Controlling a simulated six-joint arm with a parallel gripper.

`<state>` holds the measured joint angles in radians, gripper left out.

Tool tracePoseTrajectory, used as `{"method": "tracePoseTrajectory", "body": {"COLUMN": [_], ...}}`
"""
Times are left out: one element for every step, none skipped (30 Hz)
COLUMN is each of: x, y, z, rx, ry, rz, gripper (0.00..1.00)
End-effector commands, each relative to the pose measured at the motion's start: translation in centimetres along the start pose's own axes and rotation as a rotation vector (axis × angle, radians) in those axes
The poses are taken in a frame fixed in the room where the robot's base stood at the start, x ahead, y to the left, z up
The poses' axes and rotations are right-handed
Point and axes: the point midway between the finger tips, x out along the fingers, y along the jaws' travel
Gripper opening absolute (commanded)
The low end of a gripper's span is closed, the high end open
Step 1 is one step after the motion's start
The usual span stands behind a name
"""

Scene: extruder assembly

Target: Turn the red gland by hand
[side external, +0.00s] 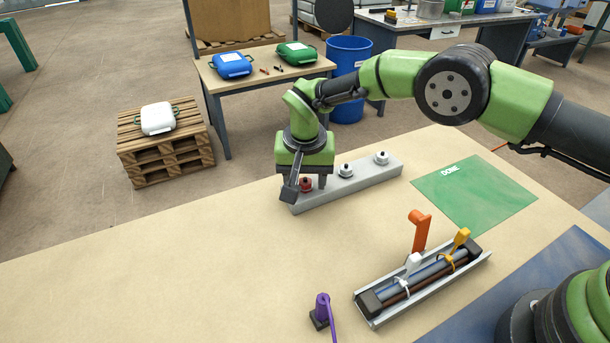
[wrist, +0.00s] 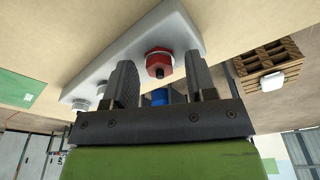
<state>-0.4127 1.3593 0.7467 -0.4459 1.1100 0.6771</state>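The red gland (side external: 305,184) sits at the near-left end of a grey bar (side external: 330,192), a small red nut with a dark tip. My gripper (side external: 306,190) is above that end, fingers pointing down, one on each side of the gland in the side view. In the wrist view the red gland (wrist: 158,64) shows between and beyond the fingertips of my gripper (wrist: 160,75). The fingers are apart, with a visible gap beside the gland. Whether the fingertips reach down to its level is hard to tell.
Two white glands (side external: 345,171) (side external: 381,158) stand farther along the bar. A green mat (side external: 475,195) marked DONE lies to the right. A metal tray (side external: 372,318) with cables and an orange upright piece (side external: 419,231) is in front, near a purple part (side external: 322,308). The table's left front is clear.

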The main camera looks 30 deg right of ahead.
Motion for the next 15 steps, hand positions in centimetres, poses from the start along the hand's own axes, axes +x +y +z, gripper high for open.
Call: {"method": "tracePoseTrajectory", "body": {"x": [0.0, 0.0, 0.0, -0.1, -0.2, -0.5, -0.8, -1.1, -1.5, -1.8, -2.1, -2.5, -2.9, -3.2, -3.6], "y": [0.0, 0.0, 0.0, 0.0, 0.0, 0.0, 0.0, -0.1, -0.1, -0.1, 0.0, 0.0, 0.0, 0.0, 0.0], "z": [0.0, 0.0, 0.0, 0.0, -0.1, -0.1, -0.2, -0.2, -0.3, -0.3, -0.4, -0.4, -0.5, -0.5, -0.6], "rx": [0.000, 0.000, -0.001, -0.001, -0.001, -0.001, 0.000, 0.000, 0.000, 0.000, 0.000, -0.001, -0.001, -0.002, -0.001], "ry": [0.000, 0.000, 0.000, 0.000, 0.001, 0.001, 0.002, 0.002, 0.002, 0.002, 0.001, 0.001, 0.002, 0.002, 0.002], "rz": [0.000, 0.000, -0.001, -0.001, -0.001, -0.002, -0.002, -0.003, -0.003, -0.003, -0.003, -0.003, -0.003, -0.004, -0.003], "gripper": [0.51, 0.51, 0.51, 0.51, 0.51, 0.51, 0.51, 0.51, 0.51, 0.51, 0.51, 0.51, 0.51, 0.51, 0.51]}}
